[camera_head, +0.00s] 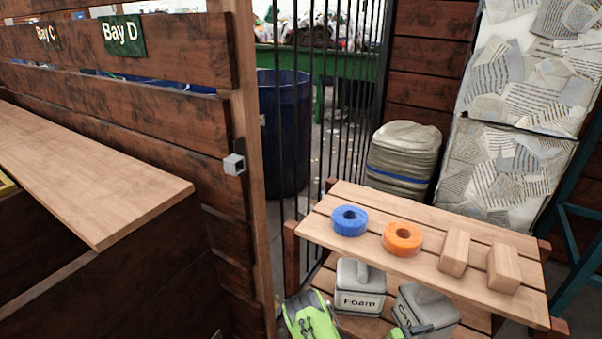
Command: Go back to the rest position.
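No part that I can clearly make out as my gripper shows in the head view, so its pose and what it may hold are hidden. A slatted wooden bench (345,232) stands at the right. On its top lie a blue ring (349,220), an orange ring (402,238) and two wooden blocks, one on the left (454,252) and one on the right (503,268). None of these is touched by a gripper in this view.
Below the bench top stand a grey "Foam" container (361,288) and another grey container (425,309). A lime-green item (312,316), unclear in kind, is cut off below. A wooden counter (90,170) and fence (180,128) fill the left; a blue barrel (285,130) stands behind bars.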

